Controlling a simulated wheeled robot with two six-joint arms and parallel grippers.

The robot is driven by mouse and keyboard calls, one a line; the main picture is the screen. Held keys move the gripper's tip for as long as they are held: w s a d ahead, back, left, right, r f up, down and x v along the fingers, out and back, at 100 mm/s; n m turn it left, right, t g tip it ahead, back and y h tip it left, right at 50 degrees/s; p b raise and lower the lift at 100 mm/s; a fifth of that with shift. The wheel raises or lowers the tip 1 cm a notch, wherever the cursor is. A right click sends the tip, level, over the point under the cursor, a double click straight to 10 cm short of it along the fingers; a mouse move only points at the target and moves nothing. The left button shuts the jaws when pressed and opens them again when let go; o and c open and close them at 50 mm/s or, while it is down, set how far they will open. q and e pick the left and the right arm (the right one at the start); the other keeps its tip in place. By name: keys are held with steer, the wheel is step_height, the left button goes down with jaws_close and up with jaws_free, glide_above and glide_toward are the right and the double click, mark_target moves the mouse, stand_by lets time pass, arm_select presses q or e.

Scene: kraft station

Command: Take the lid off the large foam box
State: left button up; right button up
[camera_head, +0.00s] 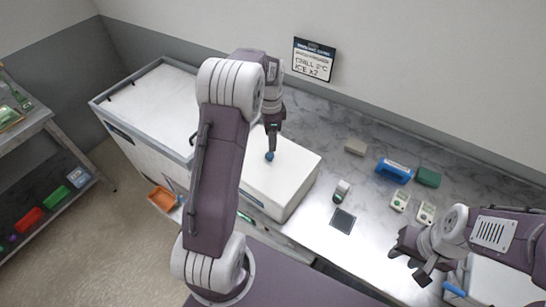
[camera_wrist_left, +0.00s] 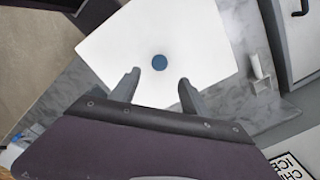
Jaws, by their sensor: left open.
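The large foam box (camera_head: 297,198) is white and stands on the counter with its white lid (camera_head: 285,172) on top. A round blue knob (camera_head: 269,156) sits on the lid; it also shows in the left wrist view (camera_wrist_left: 159,62). My left gripper (camera_head: 271,140) is above the knob. In the left wrist view my left gripper (camera_wrist_left: 158,84) is open, its fingers apart and empty, with the knob just beyond the fingertips, roughly centred between them. My right gripper (camera_head: 411,264) is at the lower right, away from the box; its fingers look apart and empty.
A white chest (camera_head: 150,105) stands left of the box. Right of the box lie a small vial (camera_head: 341,190), a dark square pad (camera_head: 343,220), a blue item (camera_head: 394,171), a green block (camera_head: 428,177) and small white devices (camera_head: 400,201). A sign (camera_head: 313,60) hangs behind.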

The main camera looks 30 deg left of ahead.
mark_target(270, 155)
arm_select(q)
steer(key=shift+s+f+p, duration=0.35)
steer(key=shift+s+f, duration=0.3)
steer(key=shift+f, duration=0.2)
steer(key=shift+w+a+f, duration=0.1)
steer(key=shift+w+f, duration=0.5)
steer(key=shift+f, duration=0.05)
step_height(270, 155, down, 4)
steer(key=p, duration=0.2)
steer(key=shift+p, duration=0.35)
steer(key=shift+s+f, duration=0.3)
steer(key=shift+f, duration=0.05)
steer(key=shift+w, duration=0.2)
steer(key=c, duration=0.9)
jaws_close()
arm_select(e)
step_height(270, 155, up, 4)
steer(key=shift+f, duration=0.1)
